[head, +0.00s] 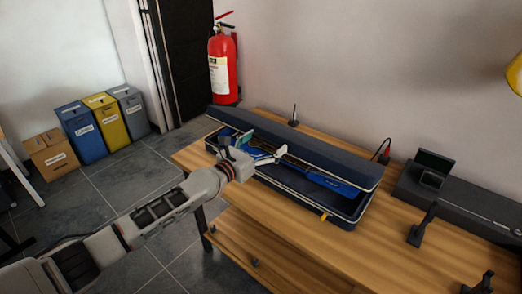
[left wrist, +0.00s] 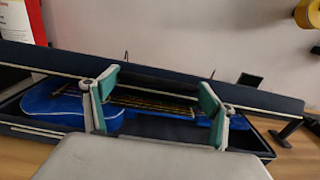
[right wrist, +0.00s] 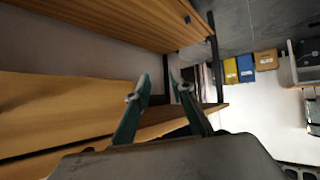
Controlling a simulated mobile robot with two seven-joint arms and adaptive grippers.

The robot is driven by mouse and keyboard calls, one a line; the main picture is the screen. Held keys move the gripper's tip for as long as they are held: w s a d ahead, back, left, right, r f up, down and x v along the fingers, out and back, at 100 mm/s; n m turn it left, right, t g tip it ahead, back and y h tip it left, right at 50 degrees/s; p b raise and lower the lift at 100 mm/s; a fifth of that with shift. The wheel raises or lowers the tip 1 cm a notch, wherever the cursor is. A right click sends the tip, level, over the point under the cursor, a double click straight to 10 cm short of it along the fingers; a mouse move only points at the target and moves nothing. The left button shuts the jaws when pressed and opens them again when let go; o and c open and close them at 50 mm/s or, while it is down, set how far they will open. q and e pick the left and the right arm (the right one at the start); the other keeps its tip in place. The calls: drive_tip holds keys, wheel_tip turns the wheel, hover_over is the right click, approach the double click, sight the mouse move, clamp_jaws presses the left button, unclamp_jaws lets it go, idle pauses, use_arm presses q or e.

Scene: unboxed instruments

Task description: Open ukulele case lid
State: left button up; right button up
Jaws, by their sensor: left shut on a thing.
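The dark ukulele case (head: 352,216) lies on the wooden table with its long lid (head: 325,163) raised partway along the wall side. A blue ukulele (head: 330,183) lies inside and shows through the gap; it also shows in the left wrist view (left wrist: 60,107). My left gripper (head: 263,145) is at the front of the case, near the lid's middle-left. Its green-padded fingers stand wide apart in the left wrist view (left wrist: 160,82), shut on the lid, with a dark part between them. The exact contact is partly hidden. My right gripper (right wrist: 158,85) is open and empty, away from the case.
The wooden table (head: 290,235) has free room in front of the case. A black box-shaped device (head: 460,205) and a dark stand (head: 422,228) are at the right. A red fire extinguisher (head: 222,68) is behind the table's left end. Bins (head: 105,120) stand at far left.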

sight(270, 130)
use_arm(q)
drive_tip(key=r, duration=0.1)
drive_tip(key=w+d+r+p, duration=0.1)
drive_tip(key=r, duration=0.1)
drive_tip(key=shift+w+d+r+p, duration=0.2)
drive_tip(key=shift+w+r+p, duration=0.15)
drive_tip(key=shift+w+r, duration=0.05)
drive_tip(key=shift+w+d+r, duration=0.2)
drive_tip(key=shift+r, duration=0.1)
drive_tip(key=shift+w+p, duration=0.1)
drive_tip(key=shift+p, duration=0.2)
use_arm(e)
drive_tip(key=r, duration=0.2)
drive_tip(key=w+r, duration=0.1)
drive_tip(key=r, duration=0.1)
drive_tip(key=shift+w+r, duration=0.15)
drive_tip(key=shift+w, duration=0.05)
drive_tip(key=shift+d, duration=0.1)
use_arm(q)
drive_tip(key=o, duration=1.3)
use_arm(e)
drive_tip(key=shift+s+f, duration=0.2)
drive_tip(key=shift+s, duration=0.05)
use_arm(q)
drive_tip(key=shift+a, duration=0.1)
use_arm(e)
drive_tip(key=shift+w+r, duration=0.1)
use_arm(q)
drive_tip(key=v, duration=1.2)
